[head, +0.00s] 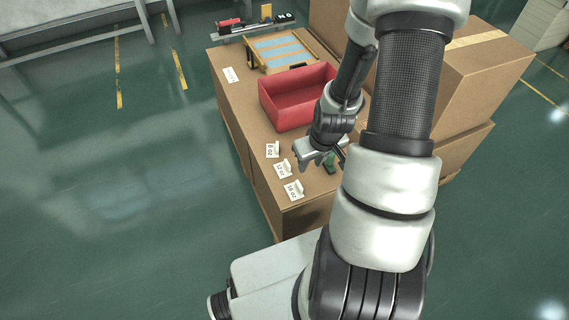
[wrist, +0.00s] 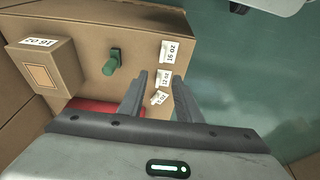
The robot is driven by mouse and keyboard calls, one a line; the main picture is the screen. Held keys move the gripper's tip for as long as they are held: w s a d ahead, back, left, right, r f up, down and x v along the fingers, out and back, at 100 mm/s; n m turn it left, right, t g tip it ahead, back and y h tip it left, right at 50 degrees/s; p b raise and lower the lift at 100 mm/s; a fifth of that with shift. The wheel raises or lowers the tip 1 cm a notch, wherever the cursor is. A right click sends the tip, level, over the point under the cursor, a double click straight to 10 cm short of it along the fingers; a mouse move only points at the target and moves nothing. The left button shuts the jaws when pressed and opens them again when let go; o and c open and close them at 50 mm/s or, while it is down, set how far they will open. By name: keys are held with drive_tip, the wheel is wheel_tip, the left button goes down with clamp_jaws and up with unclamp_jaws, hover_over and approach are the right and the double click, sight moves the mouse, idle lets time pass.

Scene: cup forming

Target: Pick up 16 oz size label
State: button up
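The 16 oz size label (head: 294,190) is a small white standing tag with dark print. It is at the near end of a row of labels on the cardboard-coloured table top. In the wrist view the 16 oz label (wrist: 170,52) lies beyond the fingertips, toward the table edge. My gripper (head: 320,161) is above the table, right of the labels. In the wrist view my gripper (wrist: 160,78) has its fingers spread with nothing held between them. The 12 oz label (wrist: 165,77) shows between the fingertips, below them.
An 8 oz label (head: 272,149) stands at the row's far end. A green-handled object (wrist: 112,62) stands near the labels. A red bin (head: 283,112) is behind. Large cartons (head: 470,85) stand right.

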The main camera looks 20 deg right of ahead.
drive_tip(key=b, duration=0.4)
hover_over(300, 185)
drive_tip(key=s, duration=0.2)
wheel_tip(300, 185, down, 13)
drive_tip(key=shift+s+f, duration=0.1)
drive_tip(key=b+x, duration=0.1)
drive_tip(key=x, duration=0.4)
drive_tip(key=shift+w+f+b, duration=0.25)
drive_tip(key=shift+b, duration=0.15)
clamp_jaws()
